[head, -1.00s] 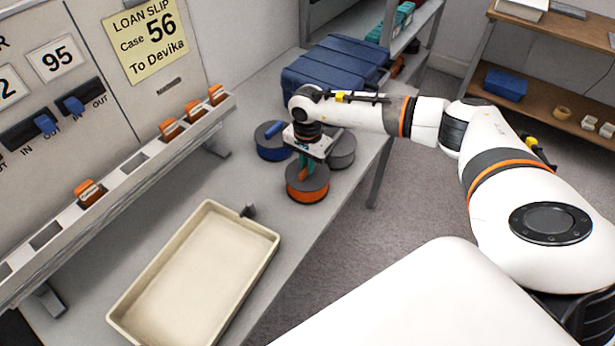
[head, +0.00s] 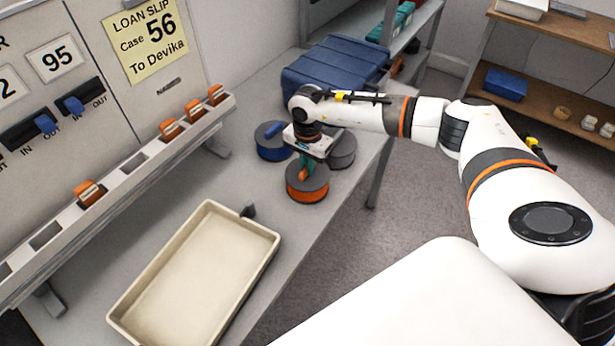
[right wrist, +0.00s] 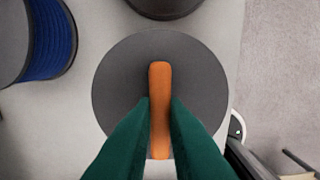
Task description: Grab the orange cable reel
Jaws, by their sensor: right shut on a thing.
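The orange cable reel (head: 307,187) stands on the grey table, dark disc faces with an orange band around its side. In the right wrist view, its dark top (right wrist: 118,82) shows with an orange handle bar (right wrist: 160,90) across it. My right gripper (head: 304,172) is above the reel, its green fingers shut on the handle from both sides. In the right wrist view the fingers (right wrist: 160,125) press along the bar. Whether the reel is off the table cannot be told. My left gripper is in no view.
A blue reel (head: 270,147) and a grey reel (head: 343,153) stand close behind the orange one. A blue case (head: 335,70) lies further back. A cream tray (head: 272,243) is at the front left; a slotted rack (head: 130,166) runs along the panel.

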